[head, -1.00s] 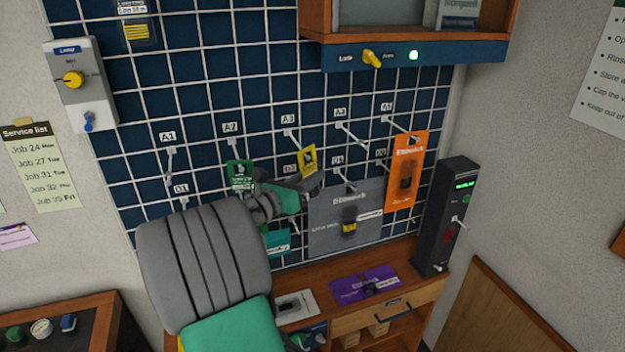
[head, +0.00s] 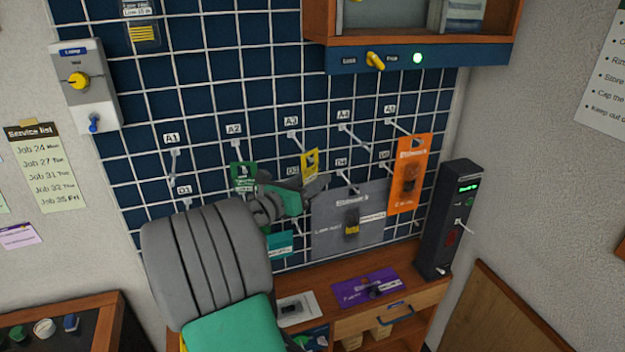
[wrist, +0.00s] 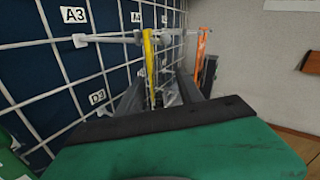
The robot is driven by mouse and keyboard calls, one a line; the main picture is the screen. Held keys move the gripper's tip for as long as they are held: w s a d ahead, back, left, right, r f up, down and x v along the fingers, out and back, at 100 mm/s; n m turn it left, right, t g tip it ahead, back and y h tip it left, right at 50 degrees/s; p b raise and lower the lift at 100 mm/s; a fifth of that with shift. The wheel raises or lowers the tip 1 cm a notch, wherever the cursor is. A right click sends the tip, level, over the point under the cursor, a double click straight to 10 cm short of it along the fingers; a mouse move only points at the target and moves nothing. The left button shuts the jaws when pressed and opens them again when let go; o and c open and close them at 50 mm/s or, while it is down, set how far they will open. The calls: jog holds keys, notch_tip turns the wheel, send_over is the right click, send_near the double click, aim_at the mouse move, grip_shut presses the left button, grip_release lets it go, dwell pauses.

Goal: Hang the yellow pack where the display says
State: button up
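The yellow pack (head: 311,162) hangs on the hook labelled A3 in the head view. In the wrist view the yellow pack (wrist: 149,68) shows nearly edge-on, below the A3 rod. My gripper (head: 318,186) is at the pack's lower part and hides some of it. In the wrist view my gripper (wrist: 160,92) has its two dark fingers apart, with the pack between them and nearer the left finger. Contact cannot be told. The display (head: 467,188) on the black post has green lettering, too small to read.
An orange pack (head: 408,175) hangs to the right and a large grey pack (head: 335,222) below. A green pack (head: 243,174) hangs left. A purple pack (head: 360,288) lies on the wooden bench. Hook A4 (head: 343,127) looks empty.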

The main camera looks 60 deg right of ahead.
jog(key=shift+o, duration=0.2)
jog(key=b+v, duration=0.8)
jog(key=b, duration=0.5)
jog(key=shift+b, duration=0.3)
